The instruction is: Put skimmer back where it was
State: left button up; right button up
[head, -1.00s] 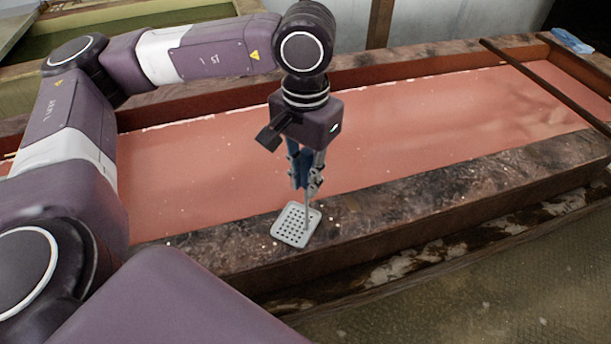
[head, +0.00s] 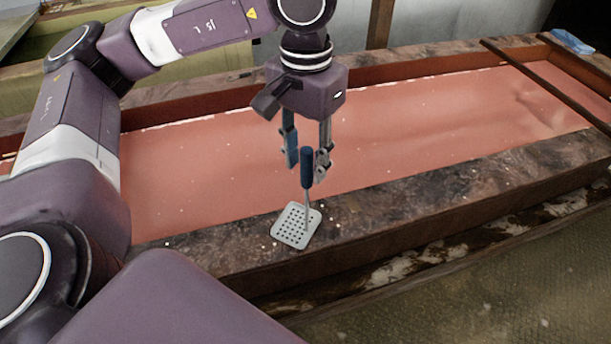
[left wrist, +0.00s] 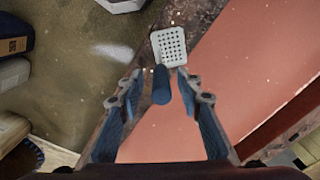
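The skimmer (head: 296,226) has a pale perforated square plate and an upright dark blue handle. Its plate rests on the near wooden rim of the vat, and the handle stands up from it. In the left wrist view the skimmer plate (left wrist: 170,46) lies ahead, and the handle shows between the spread fingers of my left gripper (left wrist: 163,95). My right gripper is not in view.
The vat of pink liquid (head: 420,125) has a broad wooden rim (head: 430,205). A dark rail (head: 545,85) crosses the vat at the right. A blue cloth-like item (head: 572,41) lies on the far right rim. The near rim right of the skimmer is clear.

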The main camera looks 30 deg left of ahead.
pick_arm(q)
notch_tip(320, 180, up, 7)
jog(key=shift+r, duration=0.15)
dwell(0.5)
